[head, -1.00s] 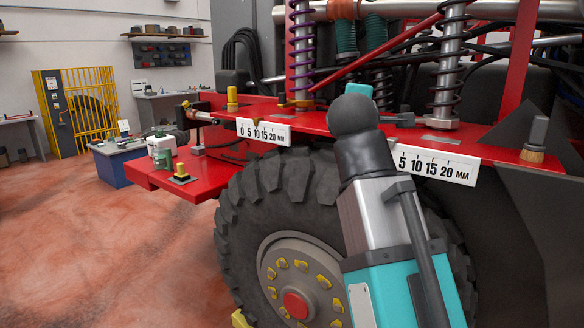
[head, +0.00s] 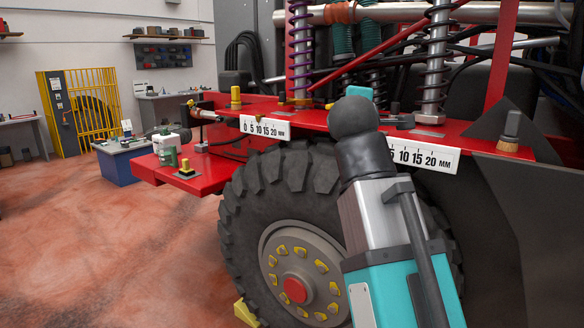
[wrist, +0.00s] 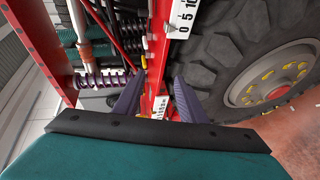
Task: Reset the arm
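My arm (head: 382,230), teal and silver with a dark rounded joint at the top, rises in the right half of the head view in front of the truck wheel. My gripper shows in the wrist view (wrist: 157,92), its two purple-grey fingers spread apart with nothing held between them. Beyond the fingers is the red truck frame with a white scale label (wrist: 182,18). I cannot tell from the wrist view how far the fingers are from the frame. In the head view the fingers are hidden behind the arm.
The red truck's big tyre (head: 285,185) and red deck (head: 300,113) stand close ahead. A brush (head: 510,130) stands on the deck at right. A yellow wheel chock (head: 245,313) lies by the tyre. Open reddish floor (head: 110,240) is at left; a blue bench (head: 118,163) stands behind.

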